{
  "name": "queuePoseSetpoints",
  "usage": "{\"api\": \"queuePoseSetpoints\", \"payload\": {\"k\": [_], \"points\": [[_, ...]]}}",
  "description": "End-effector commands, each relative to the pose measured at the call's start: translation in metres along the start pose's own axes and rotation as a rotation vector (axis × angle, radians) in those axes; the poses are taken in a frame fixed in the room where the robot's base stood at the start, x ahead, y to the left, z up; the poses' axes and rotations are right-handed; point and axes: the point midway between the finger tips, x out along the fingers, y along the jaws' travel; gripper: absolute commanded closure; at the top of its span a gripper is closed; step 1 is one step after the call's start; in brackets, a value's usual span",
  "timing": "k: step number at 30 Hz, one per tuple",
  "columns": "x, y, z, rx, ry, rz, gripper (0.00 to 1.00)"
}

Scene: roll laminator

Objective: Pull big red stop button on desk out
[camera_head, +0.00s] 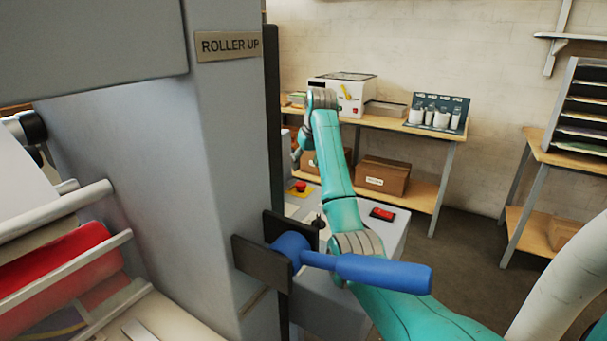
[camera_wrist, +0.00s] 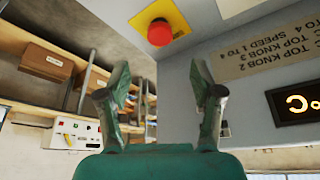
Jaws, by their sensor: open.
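The big red stop button (camera_head: 300,186) sits on a yellow plate on the pale desk (camera_head: 395,240), behind the grey machine column in the head view. In the wrist view the red button (camera_wrist: 160,34) is at the top centre, on its yellow plate (camera_wrist: 178,14). My gripper (camera_wrist: 160,72) is open, its two fingers spread to left and right with nothing between them. The button lies beyond the fingertips, roughly midway between them, and looks apart from them. In the head view my gripper is small and mostly hidden behind my wrist, near the button.
A blue lever (camera_head: 375,270) sticks out from the grey column (camera_head: 220,160), close to my arm. A wooden shelf (camera_head: 420,195) stands behind.

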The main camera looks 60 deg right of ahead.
Motion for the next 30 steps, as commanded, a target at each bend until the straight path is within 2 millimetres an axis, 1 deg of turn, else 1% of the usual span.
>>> {"api": "queuePoseSetpoints", "payload": {"k": [1, 3, 9, 30], "points": [[-0.009, 0.0, -0.001, 0.0, 0.002, 0.001, 0.34], [-0.019, 0.0, -0.001, 0.0, 0.002, 0.001, 0.34], [-0.034, 0.0, 0.0, 0.0, 0.001, 0.0, 0.34], [-0.036, 0.0, 0.0, 0.001, 0.0, 0.0, 0.34]]}}
